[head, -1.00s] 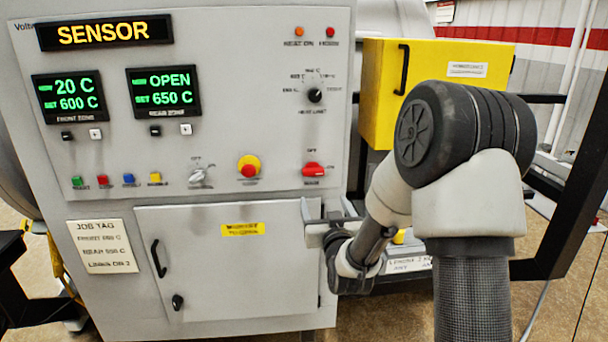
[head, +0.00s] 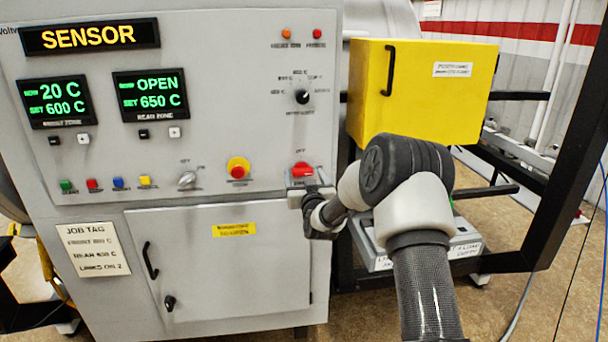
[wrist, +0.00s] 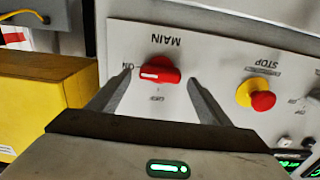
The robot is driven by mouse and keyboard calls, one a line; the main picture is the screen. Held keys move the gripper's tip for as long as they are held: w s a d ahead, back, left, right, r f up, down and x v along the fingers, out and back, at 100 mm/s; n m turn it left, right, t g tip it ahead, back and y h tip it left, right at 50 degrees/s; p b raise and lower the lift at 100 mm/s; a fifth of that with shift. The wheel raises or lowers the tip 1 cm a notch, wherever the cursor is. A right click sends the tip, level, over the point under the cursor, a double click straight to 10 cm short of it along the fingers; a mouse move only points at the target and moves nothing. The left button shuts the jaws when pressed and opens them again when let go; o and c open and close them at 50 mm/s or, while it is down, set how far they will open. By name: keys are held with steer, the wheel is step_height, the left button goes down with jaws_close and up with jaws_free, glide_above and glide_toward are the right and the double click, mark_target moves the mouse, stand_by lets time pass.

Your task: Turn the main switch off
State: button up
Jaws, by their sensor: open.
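The red main switch (head: 301,170) is on the right of the grey control panel (head: 215,110), with an OFF label above it. In the wrist view, which is upside down, the red switch (wrist: 160,71) lies level, its white mark toward the ON label at picture left. The OFF label (wrist: 157,98) is on the near side of it. My gripper (wrist: 158,76) is open, with one finger on each side of the switch and gaps between. In the head view, my gripper (head: 308,192) is just below the switch and partly hides its surroundings.
A yellow and red stop button (head: 238,168) is left of the switch; it also shows in the wrist view (wrist: 256,96). A yellow box (head: 430,95) stands right of the panel. A cabinet door (head: 215,270) is below. A dark frame post (head: 560,170) stands at right.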

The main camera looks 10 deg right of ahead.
steer(key=shift+w, duration=0.45)
steer(key=shift+c, duration=0.2)
steer(key=c, duration=1)
